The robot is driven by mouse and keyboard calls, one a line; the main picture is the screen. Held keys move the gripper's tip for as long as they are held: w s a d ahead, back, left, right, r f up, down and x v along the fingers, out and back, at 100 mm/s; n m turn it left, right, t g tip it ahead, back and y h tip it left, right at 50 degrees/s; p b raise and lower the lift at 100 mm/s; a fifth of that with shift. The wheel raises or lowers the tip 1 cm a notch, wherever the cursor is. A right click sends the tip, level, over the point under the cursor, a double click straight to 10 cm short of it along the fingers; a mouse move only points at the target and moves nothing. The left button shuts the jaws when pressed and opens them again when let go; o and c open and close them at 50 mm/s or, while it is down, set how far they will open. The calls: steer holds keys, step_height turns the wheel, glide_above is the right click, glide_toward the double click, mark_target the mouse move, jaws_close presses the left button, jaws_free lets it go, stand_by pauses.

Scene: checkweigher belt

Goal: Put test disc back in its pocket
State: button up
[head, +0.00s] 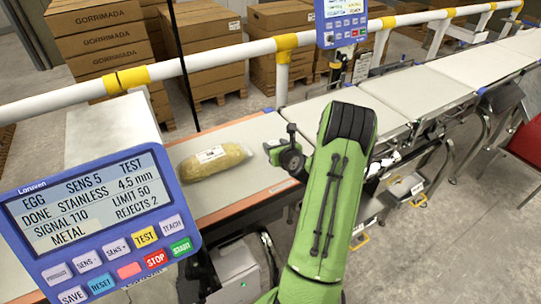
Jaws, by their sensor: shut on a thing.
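My green arm crosses the right middle of the head view. Its dark end, my gripper (278,152), shows just left of the arm, over or beside the near belt. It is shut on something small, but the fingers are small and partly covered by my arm. I cannot make out the held thing's shape or whether it is the test disc. No disc and no pocket can be told clearly elsewhere in the view.
A yellowish bagged product (215,160) with a white label lies on the belt (240,192) left of my gripper. A blue control panel (98,222) fills the lower left. A white-and-yellow rail (215,62) runs behind. A second panel (341,20) and stacked cartons (100,40) stand beyond.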

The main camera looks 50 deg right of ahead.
step_height(320, 180, down, 3)
steer(key=shift+f+b, duration=0.1)
steer(key=shift+b, duration=0.35)
steer(key=o, duration=1.1)
